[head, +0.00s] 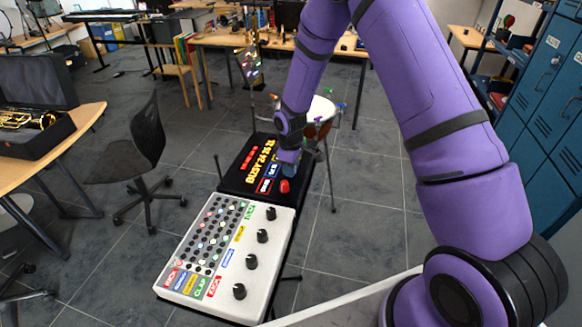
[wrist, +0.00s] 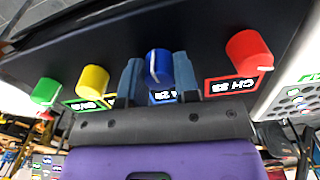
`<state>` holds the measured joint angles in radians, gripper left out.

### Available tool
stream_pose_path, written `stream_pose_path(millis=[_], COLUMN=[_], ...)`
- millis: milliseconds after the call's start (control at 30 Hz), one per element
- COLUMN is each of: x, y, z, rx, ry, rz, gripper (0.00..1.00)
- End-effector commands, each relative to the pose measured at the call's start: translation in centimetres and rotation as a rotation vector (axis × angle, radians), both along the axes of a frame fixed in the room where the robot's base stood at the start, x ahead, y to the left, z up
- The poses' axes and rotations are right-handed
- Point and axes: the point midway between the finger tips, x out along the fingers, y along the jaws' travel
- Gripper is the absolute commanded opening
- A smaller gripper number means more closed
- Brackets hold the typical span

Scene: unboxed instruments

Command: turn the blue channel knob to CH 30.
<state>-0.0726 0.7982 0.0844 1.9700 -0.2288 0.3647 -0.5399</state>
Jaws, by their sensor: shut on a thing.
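The blue channel knob (wrist: 158,67) stands on a black panel (wrist: 215,40) in the wrist view, with a thin white pointer line on its face. My gripper (wrist: 157,78) has one finger on each side of it and is shut on it. A small blue-framed label below the knob is partly hidden by my fingers, so I cannot read its full number. In the head view my gripper (head: 287,163) is over the right part of the black unit (head: 232,183), and it hides the blue knob there.
A red knob (wrist: 249,53) is right of my gripper in the wrist view; a yellow knob (wrist: 92,79) and a green knob (wrist: 46,91) are to the left. A white console (head: 190,245) with black knobs adjoins the black unit. A drum (head: 320,109) stands behind my gripper.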

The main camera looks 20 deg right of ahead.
Motion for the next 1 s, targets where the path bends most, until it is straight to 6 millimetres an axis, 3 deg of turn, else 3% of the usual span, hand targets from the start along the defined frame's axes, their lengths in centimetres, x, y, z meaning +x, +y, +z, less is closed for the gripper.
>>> stream_pose_path(millis=[700, 1000], x=[0.11, 0.12], y=[0.0, 0.01], z=[0.04, 0.05], rx=[0.0, 0.0], ry=[-0.001, -0.001], rz=[-0.57, -0.711], gripper=[0.05, 0.05])
